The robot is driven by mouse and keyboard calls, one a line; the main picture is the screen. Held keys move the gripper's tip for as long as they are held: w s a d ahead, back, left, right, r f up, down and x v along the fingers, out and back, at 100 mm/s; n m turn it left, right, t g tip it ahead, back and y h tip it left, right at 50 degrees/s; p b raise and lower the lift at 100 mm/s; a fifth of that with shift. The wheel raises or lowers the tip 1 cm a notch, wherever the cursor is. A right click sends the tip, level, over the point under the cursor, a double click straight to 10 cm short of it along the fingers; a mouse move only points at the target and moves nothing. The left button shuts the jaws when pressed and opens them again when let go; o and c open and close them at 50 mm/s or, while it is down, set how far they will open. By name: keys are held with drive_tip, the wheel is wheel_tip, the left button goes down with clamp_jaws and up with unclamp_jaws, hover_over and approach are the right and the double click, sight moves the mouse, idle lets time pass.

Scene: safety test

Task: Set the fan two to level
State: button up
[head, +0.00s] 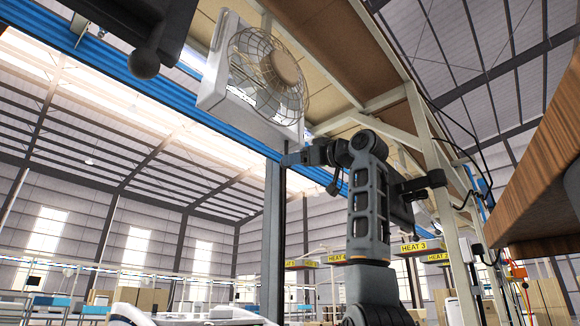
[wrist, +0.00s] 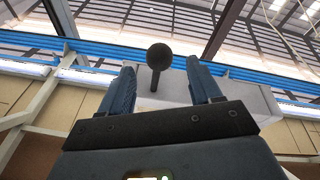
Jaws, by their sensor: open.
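A white box-framed fan (head: 220,75) with a round wire guard hangs high at the upper middle of the head view. My gripper (head: 293,157) is raised near the fan's lower right corner. In the wrist view my gripper (wrist: 161,66) is open, its two fingers spread apart. A dark ball-ended lever (wrist: 158,57) shows between the fingertips, with a pale box-shaped surface (wrist: 240,92) behind it. I cannot tell whether the fingers touch the lever. A dark ball on a short stem (head: 333,188) also shows just below my gripper in the head view.
Another dark ball-ended part (head: 144,63) hangs from a dark body at the upper left. A blue beam (head: 130,87) crosses behind the fan. Beige posts (head: 422,130) and cables stand right of my arm. A wooden slab (head: 545,180) juts in at the right.

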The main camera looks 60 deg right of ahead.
drive_tip(key=shift+v, duration=1.05)
drive_tip(key=shift+w, duration=0.1)
